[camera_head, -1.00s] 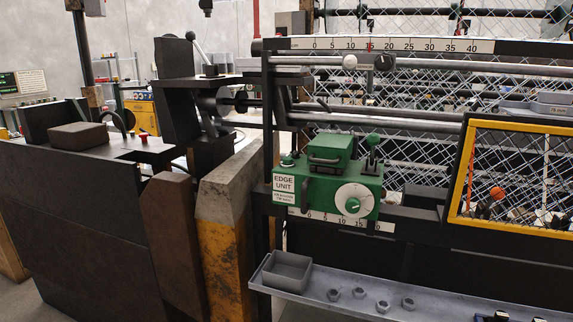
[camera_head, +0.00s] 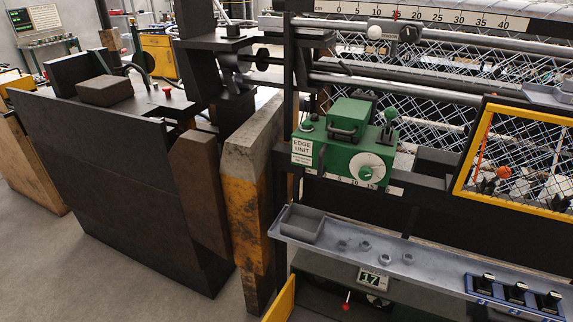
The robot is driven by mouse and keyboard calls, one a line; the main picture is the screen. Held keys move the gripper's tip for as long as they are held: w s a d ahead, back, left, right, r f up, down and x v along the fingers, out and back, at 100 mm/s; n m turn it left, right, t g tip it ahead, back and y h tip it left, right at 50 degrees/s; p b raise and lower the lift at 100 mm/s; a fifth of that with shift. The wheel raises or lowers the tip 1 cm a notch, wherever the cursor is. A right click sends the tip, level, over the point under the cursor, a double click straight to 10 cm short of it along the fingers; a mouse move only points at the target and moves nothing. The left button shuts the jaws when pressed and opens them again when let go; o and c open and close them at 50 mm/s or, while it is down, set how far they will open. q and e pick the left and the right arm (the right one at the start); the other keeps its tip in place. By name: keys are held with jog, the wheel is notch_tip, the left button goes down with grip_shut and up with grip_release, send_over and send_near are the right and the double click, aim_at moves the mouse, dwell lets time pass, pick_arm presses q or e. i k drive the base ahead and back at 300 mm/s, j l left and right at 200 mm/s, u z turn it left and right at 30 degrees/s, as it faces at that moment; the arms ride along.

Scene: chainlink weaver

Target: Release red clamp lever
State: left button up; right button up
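Several red or orange knobs show, and I cannot tell which one is the red clamp lever. A small lever with a red knob (camera_head: 346,303) stands in the open space under the grey tray, beside a counter reading 17 (camera_head: 373,280). Another red knob (camera_head: 167,90) sits on the dark machine's top at the left. An orange-red ball (camera_head: 503,172) shows at the yellow-framed mesh guard (camera_head: 462,185) on the right. Neither of my grippers is in view.
A green edge unit (camera_head: 345,145) with a white dial sits on the rail. Below it, a grey tray (camera_head: 430,262) holds a small bin and several nuts. A blue rack (camera_head: 512,303) with black items is at lower right. A yellow-brown post (camera_head: 243,190) stands at centre left.

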aim_at(346, 306)
jog(key=j+z, duration=0.15)
jog(key=z, duration=0.55)
jog(key=j+z, duration=0.3)
jog(key=j, duration=0.2)
jog(key=j+z, duration=0.3)
jog(key=j, duration=0.15)
jog(key=k+j+z, duration=0.25)
jog(key=j, duration=0.2)
jog(key=k+j, duration=0.1)
jog(key=j, duration=0.3)
jog(key=k+j, duration=0.1)
jog(key=j, duration=0.3)
jog(key=k+j+z, duration=0.1)
jog(key=j, duration=0.3)
jog(key=k+j, duration=0.1)
jog(key=j, duration=0.3)
jog(key=l, duration=0.5)
